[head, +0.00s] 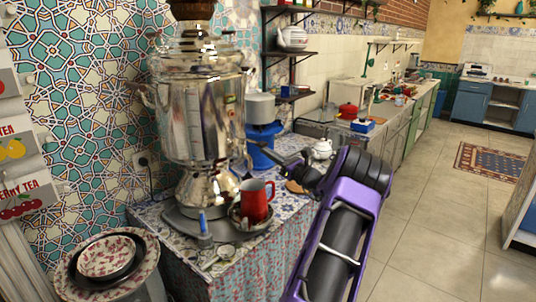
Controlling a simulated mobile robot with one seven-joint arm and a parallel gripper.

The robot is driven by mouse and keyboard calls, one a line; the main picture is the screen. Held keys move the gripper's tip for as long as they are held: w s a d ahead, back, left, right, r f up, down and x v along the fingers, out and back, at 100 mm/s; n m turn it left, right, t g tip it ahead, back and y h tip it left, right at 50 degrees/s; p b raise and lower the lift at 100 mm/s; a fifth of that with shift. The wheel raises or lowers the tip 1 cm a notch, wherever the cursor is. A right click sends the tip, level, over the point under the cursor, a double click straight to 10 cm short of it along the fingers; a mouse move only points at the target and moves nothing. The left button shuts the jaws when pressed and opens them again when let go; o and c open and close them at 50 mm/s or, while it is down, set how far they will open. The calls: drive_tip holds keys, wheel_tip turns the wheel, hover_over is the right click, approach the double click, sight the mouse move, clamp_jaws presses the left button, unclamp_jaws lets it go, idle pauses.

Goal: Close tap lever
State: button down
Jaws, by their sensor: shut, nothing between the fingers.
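The silver samovar (193,120) stands on the patterned counter at the left. Its tap (244,164) sticks out on the right side of the body, above a red mug (257,203). The lever is too small to tell apart clearly, so I cannot read its position. My gripper (262,149) reaches in from the right, with its dark fingers pointing toward the tap. The fingers are shut and empty. I cannot tell whether they touch the tap or the lever.
Patterned bowls (106,257) are at the lower left. The floor (430,220) at right is clear.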

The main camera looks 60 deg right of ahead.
wheel_tip(320, 180, up, 2)
drive_tip(key=shift+w+d+r, duration=0.1)
drive_tip(key=shift+s+f, duration=0.3)
drive_tip(key=shift+s, duration=0.05)
drive_tip(key=f+b+v, duration=0.1)
drive_tip(key=v, duration=1.6)
drive_tip(key=shift+f, duration=0.3)
drive_tip(key=shift+w, duration=0.15)
